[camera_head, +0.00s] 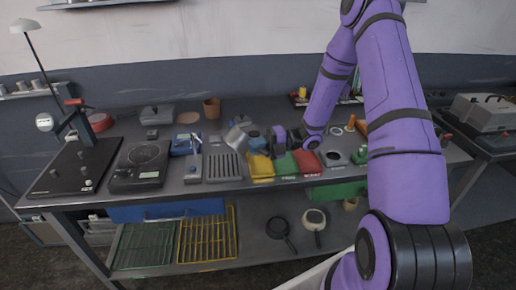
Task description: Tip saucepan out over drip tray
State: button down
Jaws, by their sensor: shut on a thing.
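A small silvery saucepan (237,138) is near the middle of the workbench, tilted, just behind a grey slatted drip tray (223,168). My purple arm comes over from the right, and my gripper (268,137) is at its end, to the right of the saucepan. The gripper is small and dark here; it appears shut on the saucepan's handle, though the handle itself is hard to make out. I cannot tell whether the pan is clear of the bench or whether anything is in it.
Yellow (260,168), green (286,167) and red (307,163) bins stand right of the tray. A black hotplate (140,165) and a lever press (75,150) are at the left. A brown cup (212,108) stands behind. Pans and wire racks lie on the lower shelf.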

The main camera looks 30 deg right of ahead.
jog(key=h, duration=0.1)
jog(key=r+n+h, duration=0.1)
jog(key=h, duration=0.1)
jog(key=shift+s+a+r, duration=0.15)
jog(key=shift+a, duration=0.1)
jog(key=shift+s+a+r+n+h, duration=0.1)
jog(key=shift+a+r+n+h, duration=0.4)
jog(key=shift+h, duration=0.65)
jog(key=shift+s+a+r+n+h, duration=0.2)
jog(key=shift+a+r+h, duration=0.35)
jog(key=shift+r+h, duration=0.5)
jog(key=shift+s+a+r+n+h, duration=0.1)
jog(key=shift+a+r+n+h, duration=0.35)
jog(key=shift+h, duration=0.85)
jog(key=shift+w, duration=0.1)
